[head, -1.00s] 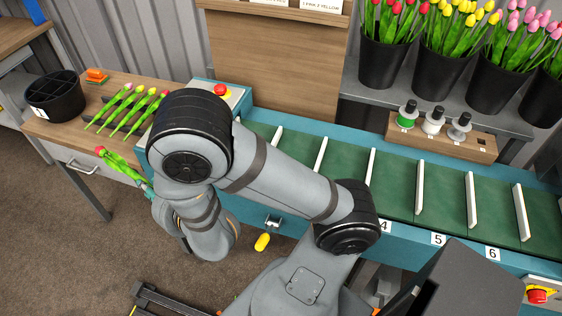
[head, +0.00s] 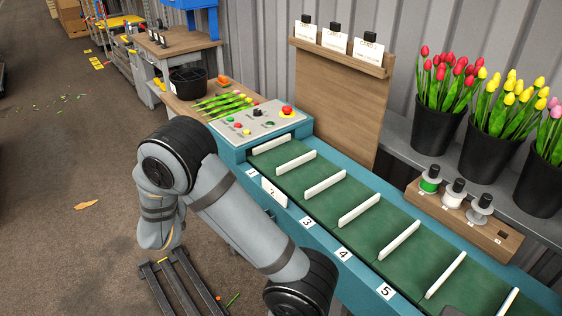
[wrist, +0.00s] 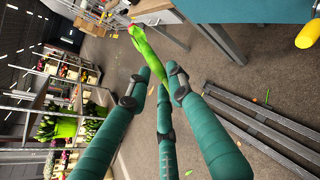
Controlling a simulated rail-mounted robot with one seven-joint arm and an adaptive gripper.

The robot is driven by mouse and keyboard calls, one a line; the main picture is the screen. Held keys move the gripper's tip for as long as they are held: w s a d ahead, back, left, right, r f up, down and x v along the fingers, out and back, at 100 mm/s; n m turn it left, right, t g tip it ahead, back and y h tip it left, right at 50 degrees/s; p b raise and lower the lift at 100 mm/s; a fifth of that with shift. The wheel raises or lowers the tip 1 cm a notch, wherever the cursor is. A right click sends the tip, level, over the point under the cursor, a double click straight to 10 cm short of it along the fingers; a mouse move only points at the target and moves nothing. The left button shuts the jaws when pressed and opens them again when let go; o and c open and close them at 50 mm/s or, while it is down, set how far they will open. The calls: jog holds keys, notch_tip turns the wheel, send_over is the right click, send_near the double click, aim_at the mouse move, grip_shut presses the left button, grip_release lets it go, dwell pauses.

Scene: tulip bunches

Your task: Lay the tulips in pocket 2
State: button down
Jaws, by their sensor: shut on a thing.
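In the wrist view my gripper (wrist: 156,80) has its teal fingers closed around green tulip stems and leaves. The held tulips (wrist: 149,52) point away from the palm, with a reddish bloom at the far end, above the floor. In the head view the gripper and held tulips are hidden behind my arm. Pocket 2 (head: 306,174) is a green belt section between white dividers, beside the number 2 plate (head: 273,192). It looks empty. My arm is left of the conveyor.
More tulips (head: 226,102) lie on the wooden table beside a black divided pot (head: 188,82). A control panel (head: 260,122) stands at the belt's far end. White dividers (head: 358,211) rise along the belt. Black buckets of tulips (head: 439,127) and a spool rack (head: 463,218) stand right.

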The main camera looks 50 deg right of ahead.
jog(key=w+d+f+m+g+h+b, duration=0.1)
jog(key=d+m+g+h+b, duration=0.3)
jog(key=d, duration=0.7)
jog(key=m+g+h+b, duration=0.1)
jog(key=m+g+b, duration=0.1)
jog(key=m+g, duration=0.9)
send_over(282, 182)
jog(key=shift+f+m+t, duration=0.85)
jog(key=shift+m+t, duration=0.05)
jog(key=shift+t, duration=0.1)
jog(key=shift+f+m+b, duration=0.2)
jog(key=shift+m+b, duration=0.1)
jog(key=shift+b, duration=0.7)
notch_tip(282, 182, down, 8)
jog(key=b, duration=0.8)
jog(key=shift+a, duration=0.1)
jog(key=c, duration=1.6)
grip_release()
